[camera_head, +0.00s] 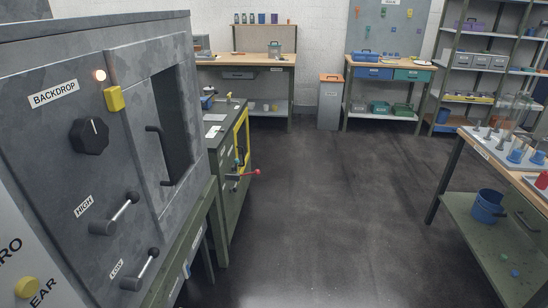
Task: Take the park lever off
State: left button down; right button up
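No label reading "PARK" is legible, so I cannot tell which lever is the park lever. A lever with a red knob (256,172) sticks out to the right from the green cabinet (222,195) with a yellow frame (241,147), past the big grey machine. On the grey machine (140,130) at the left, a metal lever with a dark knob sits by the HIGH label (84,206), and another sits by the LOW label (116,268). Neither of my grippers shows in the head view.
A black dial (89,136) sits below the BACKDROP label (54,94), with a lit lamp (100,75) and yellow block (114,99) nearby. A bench with spindles (492,152) and a blue bucket (487,206) stands right. The dark floor (330,220) between is clear.

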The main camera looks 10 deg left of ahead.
aim_at(257, 172)
jog(key=i+u, duration=0.1)
jog(key=i, duration=0.65)
jog(key=i+l, duration=0.15)
jog(key=i, duration=0.55)
jog(key=i+l+u, duration=0.1)
jog(key=i+u, duration=0.3)
jog(key=i+l+u, duration=0.4)
jog(key=i, duration=0.15)
jog(key=i+l+u, duration=0.4)
jog(key=i+j, duration=0.05)
